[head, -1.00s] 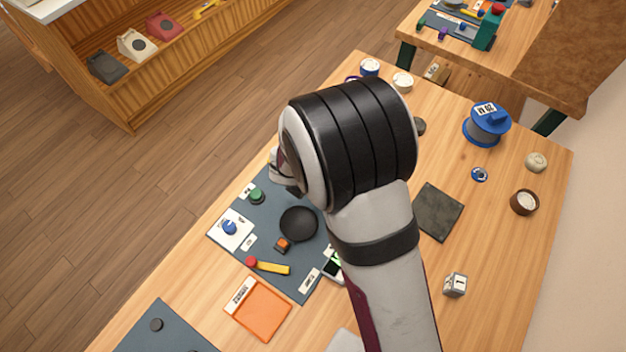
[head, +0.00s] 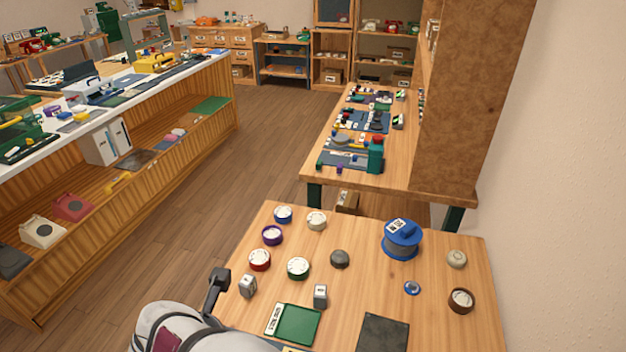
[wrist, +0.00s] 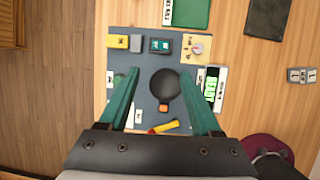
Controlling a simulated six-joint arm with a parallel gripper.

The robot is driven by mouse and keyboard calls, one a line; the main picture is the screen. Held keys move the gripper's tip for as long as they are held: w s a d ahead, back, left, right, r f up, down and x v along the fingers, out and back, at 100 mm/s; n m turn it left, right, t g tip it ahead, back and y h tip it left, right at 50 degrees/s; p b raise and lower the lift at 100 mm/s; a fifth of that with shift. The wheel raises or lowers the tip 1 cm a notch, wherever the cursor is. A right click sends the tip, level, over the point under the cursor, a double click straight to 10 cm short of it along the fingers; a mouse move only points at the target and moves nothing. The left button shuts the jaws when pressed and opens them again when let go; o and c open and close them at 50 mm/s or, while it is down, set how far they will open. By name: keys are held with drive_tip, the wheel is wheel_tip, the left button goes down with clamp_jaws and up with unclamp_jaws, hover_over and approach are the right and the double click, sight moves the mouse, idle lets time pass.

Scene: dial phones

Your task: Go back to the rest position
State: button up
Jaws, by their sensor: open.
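My gripper (wrist: 158,74) shows in the wrist view as two teal fingers standing apart with nothing gripped between them. It points down over a dark blue-grey work mat (wrist: 143,64). A round black dish (wrist: 164,85) lies on the mat, in the picture between the fingers, with a small orange block (wrist: 164,107) just below it. A red-and-yellow tool (wrist: 162,127) lies nearer the gripper's base.
A device with a lit green screen (wrist: 211,86) stands by the right finger. In the head view, several round dials, a blue spool (head: 402,240), a green tray (head: 298,324) and a dark slab (head: 383,334) are on the table.

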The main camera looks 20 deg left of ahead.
drive_tip(key=w+d+r+m+g+h, duration=0.1)
drive_tip(key=d+r+m, duration=0.1)
drive_tip(key=d+m, duration=0.6)
drive_tip(key=w+d+r+m+g+h, duration=0.1)
drive_tip(key=d+r+m, duration=0.1)
drive_tip(key=d+m, duration=0.65)
drive_tip(key=s+d+m+g+y, duration=0.1)
drive_tip(key=s+d+m, duration=0.4)
drive_tip(key=m, duration=0.7)
drive_tip(key=s+d+r+m+g+y, duration=0.1)
drive_tip(key=s+d+m, duration=0.5)
drive_tip(key=m, duration=0.7)
drive_tip(key=shift+s+g+y, duration=0.3)
drive_tip(key=shift+g+y, duration=0.1)
drive_tip(key=shift+y, duration=0.1)
drive_tip(key=shift+r, duration=0.1)
